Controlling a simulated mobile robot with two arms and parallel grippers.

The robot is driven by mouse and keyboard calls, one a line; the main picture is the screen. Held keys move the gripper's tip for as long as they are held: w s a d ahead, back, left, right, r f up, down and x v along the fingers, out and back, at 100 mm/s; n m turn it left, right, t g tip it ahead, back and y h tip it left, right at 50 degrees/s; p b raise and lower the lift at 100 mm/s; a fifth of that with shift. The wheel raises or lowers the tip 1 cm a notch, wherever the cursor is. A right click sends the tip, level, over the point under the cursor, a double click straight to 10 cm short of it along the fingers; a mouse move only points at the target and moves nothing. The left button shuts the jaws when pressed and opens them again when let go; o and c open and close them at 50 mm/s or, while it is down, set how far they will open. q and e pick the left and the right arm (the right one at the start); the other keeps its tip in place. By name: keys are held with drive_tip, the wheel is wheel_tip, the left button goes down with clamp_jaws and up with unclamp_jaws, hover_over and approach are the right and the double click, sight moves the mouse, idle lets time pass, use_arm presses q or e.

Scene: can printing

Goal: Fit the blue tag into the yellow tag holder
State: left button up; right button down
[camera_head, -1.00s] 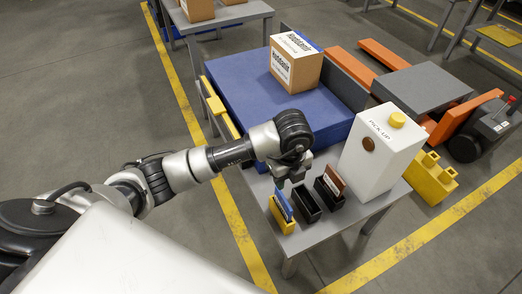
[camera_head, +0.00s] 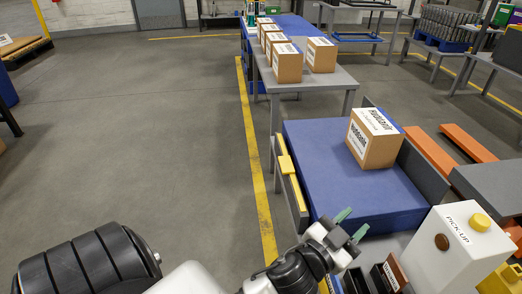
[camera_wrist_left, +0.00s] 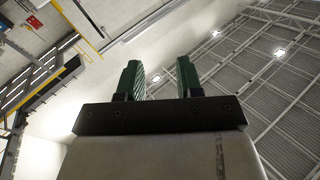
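My left gripper (camera_head: 351,223) has green fingers that are apart with nothing between them. It is raised, pointing up and away from the holders. In the left wrist view the fingers (camera_wrist_left: 159,78) stand open against the ceiling. The yellow tag holder (camera_head: 324,287) is at the bottom edge of the head view, mostly cut off and partly hidden by my left arm. In the earlier frame the blue tag stands upright in this holder; its seating is not clear now. The black holder (camera_head: 352,284) is beside it, and a brown tag (camera_head: 393,274) stands to the right. My right gripper is not in view.
A white pick-up box (camera_head: 458,250) with a yellow knob stands right of the holders. A carton (camera_head: 374,138) sits on the blue platform (camera_head: 325,170). More cartons stand on a grey table (camera_head: 338,82) behind. The floor at left is clear.

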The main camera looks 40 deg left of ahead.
use_arm(q)
drive_tip(key=s+a+f+n+g+y, duration=0.35)
drive_tip(key=s+a+f+g, duration=0.3)
drive_tip(key=f, duration=0.35)
drive_tip(key=s+f+g, duration=0.3)
drive_tip(key=s+g, duration=0.1)
drive_tip(key=s, duration=0.2)
drive_tip(key=s+f+m+g+h, duration=0.1)
drive_tip(key=s+f+g, duration=0.3)
drive_tip(key=s, duration=0.3)
drive_tip(key=shift+s+d+f+g, duration=0.2)
drive_tip(key=shift+s+d+g, duration=0.1)
drive_tip(key=shift+g, duration=0.25)
drive_tip(key=shift+w+f, duration=0.1)
drive_tip(key=shift+w, duration=0.05)
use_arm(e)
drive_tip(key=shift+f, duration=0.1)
